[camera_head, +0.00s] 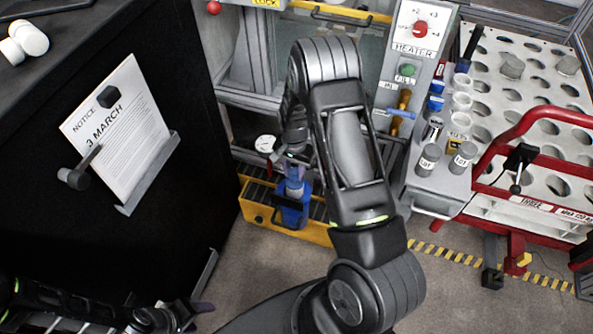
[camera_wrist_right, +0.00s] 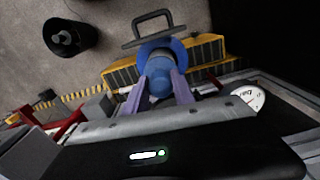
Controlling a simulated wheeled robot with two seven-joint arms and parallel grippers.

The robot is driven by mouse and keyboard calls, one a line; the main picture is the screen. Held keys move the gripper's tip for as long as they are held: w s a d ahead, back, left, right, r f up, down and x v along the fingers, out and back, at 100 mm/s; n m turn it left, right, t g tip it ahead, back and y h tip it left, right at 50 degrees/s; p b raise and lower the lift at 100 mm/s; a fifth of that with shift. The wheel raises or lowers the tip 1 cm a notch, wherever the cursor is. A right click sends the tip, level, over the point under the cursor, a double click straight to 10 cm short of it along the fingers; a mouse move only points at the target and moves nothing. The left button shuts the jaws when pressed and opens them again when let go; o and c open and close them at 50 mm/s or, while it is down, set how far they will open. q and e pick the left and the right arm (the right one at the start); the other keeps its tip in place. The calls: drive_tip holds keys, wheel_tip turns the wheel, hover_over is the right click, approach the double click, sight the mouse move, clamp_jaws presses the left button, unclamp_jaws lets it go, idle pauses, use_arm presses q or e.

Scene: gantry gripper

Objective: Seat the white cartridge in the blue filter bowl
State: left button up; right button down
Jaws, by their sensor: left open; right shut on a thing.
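The blue filter bowl (camera_head: 291,214) stands on the yellow-edged grate at the machine's foot. In the right wrist view its blue rim (camera_wrist_right: 178,46) shows beyond my fingers. My right gripper (camera_head: 292,158) points down above the bowl, partly hidden by my arm. In the right wrist view my right gripper (camera_wrist_right: 161,88) is shut on the blue-capped end of the pale cartridge (camera_head: 294,187). The cartridge is lined up over the bowl, its lower end at or inside the rim; how deep I cannot tell. My left gripper (camera_head: 190,316) is open and empty at the lower left.
A yellow grate (camera_head: 256,213) lies under the bowl, with a round gauge (camera_head: 265,144) just above. A black cabinet (camera_head: 190,205) with a paper notice stands left. A heater panel (camera_head: 408,60) and a red-railed rack (camera_head: 540,190) stand right. Floor in front is clear.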

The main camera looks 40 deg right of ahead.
sight(294, 185)
drive_tip(key=shift+s+f+b, duration=0.15)
drive_tip(key=shift+f+b, duration=0.6)
drive_tip(key=shift+f, duration=0.65)
drive_tip(key=shift+f+b, duration=0.25)
drive_tip(key=shift+b, duration=0.15)
drive_tip(key=shift+w+f, duration=0.15)
drive_tip(key=shift+w, duration=0.05)
drive_tip(key=shift+a+f+b, duration=0.1)
drive_tip(key=shift+f+b, duration=1.85)
drive_tip(key=shift+f, duration=0.25)
drive_tip(key=c, duration=1)
unclamp_jaws()
drive_tip(key=shift+o, duration=0.2)
